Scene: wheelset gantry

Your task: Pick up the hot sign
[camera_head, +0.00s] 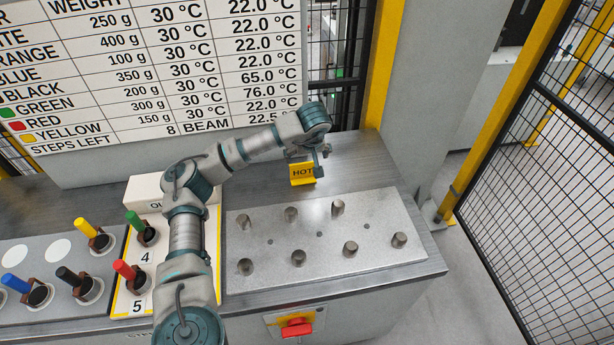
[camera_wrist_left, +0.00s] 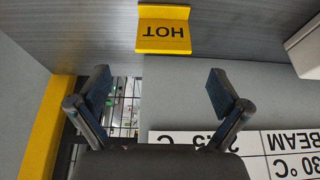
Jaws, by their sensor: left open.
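The hot sign (camera_head: 302,173) is a small yellow stand with the black word HOT. It stands on the metal bench behind the grey peg plate. My left gripper (camera_head: 318,152) is above and just behind the sign in the head view. In the left wrist view the sign (camera_wrist_left: 163,36) appears upside down at the top, beyond the fingertips. My left gripper (camera_wrist_left: 160,88) is open there, with nothing between its two fingers. The sign and the fingers look apart. My right gripper is not in view.
The peg plate (camera_head: 325,240) with several metal pegs fills the right of the bench. Coloured-handled tools, including a green one (camera_head: 134,220), stand at the left. A red switch (camera_head: 296,327) is on the bench front. A large data board (camera_head: 150,75) stands behind.

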